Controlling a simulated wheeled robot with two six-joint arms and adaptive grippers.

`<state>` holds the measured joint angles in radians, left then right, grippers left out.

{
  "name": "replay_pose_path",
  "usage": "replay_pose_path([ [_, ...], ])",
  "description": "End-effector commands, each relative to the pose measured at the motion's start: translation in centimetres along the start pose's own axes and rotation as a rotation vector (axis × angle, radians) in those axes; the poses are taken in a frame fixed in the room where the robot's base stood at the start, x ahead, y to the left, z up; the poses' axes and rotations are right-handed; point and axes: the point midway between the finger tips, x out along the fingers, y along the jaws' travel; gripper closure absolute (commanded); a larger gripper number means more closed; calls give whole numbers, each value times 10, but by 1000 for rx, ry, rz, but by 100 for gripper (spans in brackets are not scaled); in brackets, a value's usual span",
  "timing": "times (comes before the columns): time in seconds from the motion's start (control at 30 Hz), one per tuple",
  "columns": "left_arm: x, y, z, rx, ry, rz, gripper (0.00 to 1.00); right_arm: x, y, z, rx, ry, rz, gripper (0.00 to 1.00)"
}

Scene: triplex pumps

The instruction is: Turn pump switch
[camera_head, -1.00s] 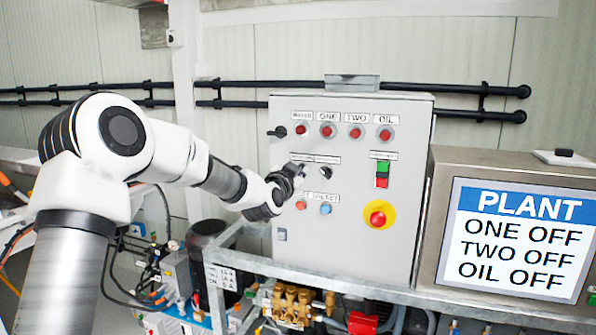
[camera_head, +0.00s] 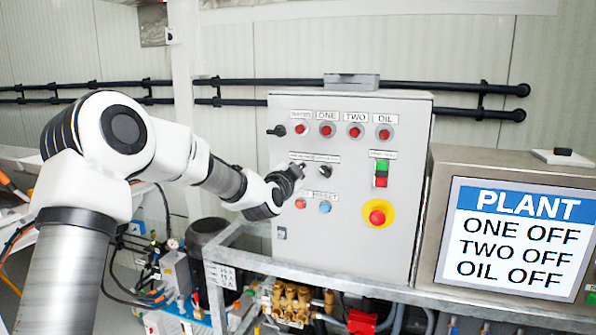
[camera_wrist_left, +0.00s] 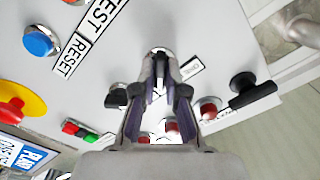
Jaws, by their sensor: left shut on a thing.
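The grey control panel (camera_head: 345,240) stands ahead of me. My left gripper (camera_head: 297,170) is at the left of its two black rotary switches. In the left wrist view the gripper (camera_wrist_left: 160,62) is shut on that switch (camera_wrist_left: 160,52), and its fingers hide most of the knob. The other black switch (camera_head: 326,172) is just to the right, free; it also shows in the left wrist view (camera_wrist_left: 116,96). The plant screen (camera_head: 515,238) reads ONE OFF, TWO OFF, OIL OFF. My right gripper is out of view.
Red lamps (camera_head: 327,130) line the top of the panel, with a black handle (camera_head: 276,131) at its left edge. A red emergency button (camera_head: 377,214), a green and red button pair (camera_head: 382,172) and a blue button (camera_head: 325,207) are nearby. A metal frame (camera_head: 300,270) runs below.

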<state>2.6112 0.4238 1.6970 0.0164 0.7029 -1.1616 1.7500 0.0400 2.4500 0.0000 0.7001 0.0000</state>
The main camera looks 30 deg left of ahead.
Motion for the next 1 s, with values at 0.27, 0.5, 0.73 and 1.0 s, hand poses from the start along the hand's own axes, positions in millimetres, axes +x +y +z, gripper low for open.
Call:
replay_pose_path([
  [0.27, 0, 0, 0, 0, 0, 1, 64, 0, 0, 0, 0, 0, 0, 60],
  [0.5, -12, 0, 0, -3, -1, 2, 64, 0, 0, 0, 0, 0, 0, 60],
  [0.73, -67, 0, 0, -5, 0, 3, 64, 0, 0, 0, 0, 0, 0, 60],
  [1.0, -117, 0, 0, -2, 0, 1, 64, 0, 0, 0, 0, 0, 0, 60],
])
